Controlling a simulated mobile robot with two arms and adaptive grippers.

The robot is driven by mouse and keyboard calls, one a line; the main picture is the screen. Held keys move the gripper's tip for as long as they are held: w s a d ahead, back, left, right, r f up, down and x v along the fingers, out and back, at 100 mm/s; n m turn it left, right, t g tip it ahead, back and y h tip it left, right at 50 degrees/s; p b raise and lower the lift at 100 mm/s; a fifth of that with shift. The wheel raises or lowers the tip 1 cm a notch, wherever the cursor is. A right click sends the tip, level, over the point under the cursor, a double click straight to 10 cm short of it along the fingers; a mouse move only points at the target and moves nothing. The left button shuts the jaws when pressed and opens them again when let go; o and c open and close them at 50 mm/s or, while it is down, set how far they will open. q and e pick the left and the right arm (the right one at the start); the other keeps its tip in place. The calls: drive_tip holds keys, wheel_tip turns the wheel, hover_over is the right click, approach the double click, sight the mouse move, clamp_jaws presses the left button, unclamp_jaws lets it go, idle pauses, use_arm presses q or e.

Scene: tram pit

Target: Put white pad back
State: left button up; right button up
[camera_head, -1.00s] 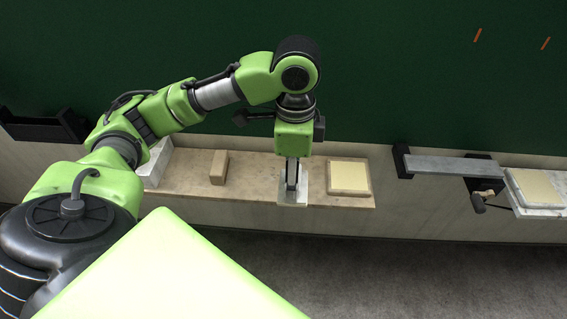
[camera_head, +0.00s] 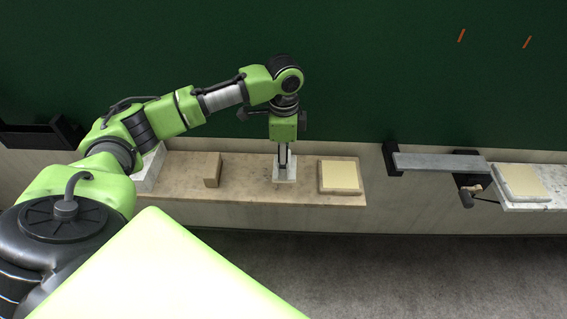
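The white pad (camera_head: 285,179) is a small white block at the middle of a brown stone shelf (camera_head: 240,190) along the wall. My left gripper (camera_head: 285,168) points straight down at the pad, with its fingers at the pad's upper part. The fingers look close together, gripping it. The pad is on or just above the shelf; I cannot tell if it touches. My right gripper is not in view.
A cream pad on a stone base (camera_head: 340,176) lies to the right of the white pad. A brown block (camera_head: 213,170) stands to its left, and a white block (camera_head: 149,168) at the shelf's left end. A grey bar (camera_head: 437,164) and a second cream pad (camera_head: 522,181) are farther right.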

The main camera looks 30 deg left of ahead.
use_arm(q)
drive_tip(key=shift+w+a+f, duration=0.2)
drive_tip(key=shift+w+f, duration=0.15)
drive_tip(key=shift+f, duration=0.15)
drive_tip(key=f+p, duration=0.2)
drive_tip(key=shift+w+a+f+p, duration=0.2)
drive_tip(key=shift+f+p, duration=0.05)
drive_tip(key=shift+p, duration=0.05)
drive_tip(key=shift+f, duration=0.4)
drive_tip(key=shift+f, duration=0.1)
drive_tip(key=o, duration=1)
